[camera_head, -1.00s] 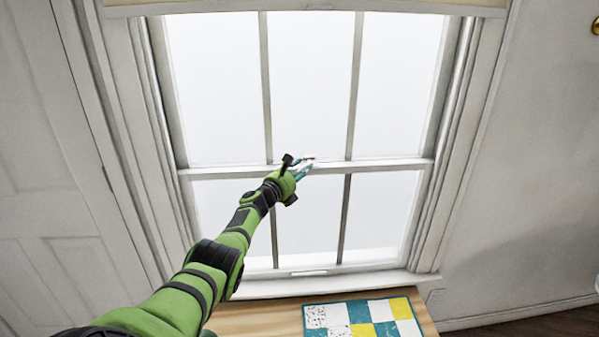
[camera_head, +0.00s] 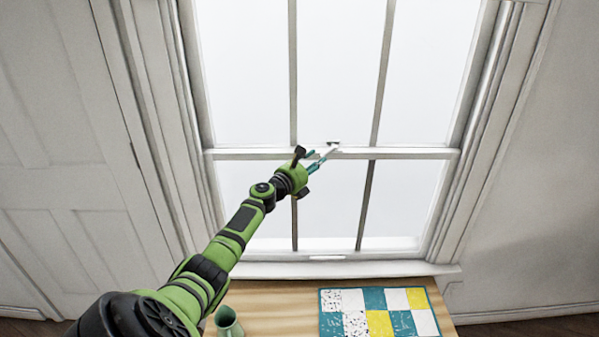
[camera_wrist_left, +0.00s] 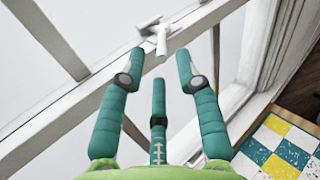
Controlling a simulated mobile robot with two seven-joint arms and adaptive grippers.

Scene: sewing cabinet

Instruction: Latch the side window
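The sash window's meeting rail (camera_head: 420,153) runs across the window. A small latch with a dark top (camera_head: 332,144) sits on it. In the left wrist view the latch (camera_wrist_left: 157,36) is white, with a stubby lever standing across the rail. My left gripper (camera_head: 322,157) reaches up to the rail, just in front of the latch. In the left wrist view its teal fingers (camera_wrist_left: 161,66) are spread, with the latch just beyond and between their tips. I cannot tell whether a finger touches it. My right gripper is not in view.
Below the window is a wooden top (camera_head: 275,297) with a patchwork quilt piece (camera_head: 380,312) and a green cup (camera_head: 229,322) near my arm. A panelled white door (camera_head: 60,150) is on the left. A plain wall (camera_head: 530,220) is on the right.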

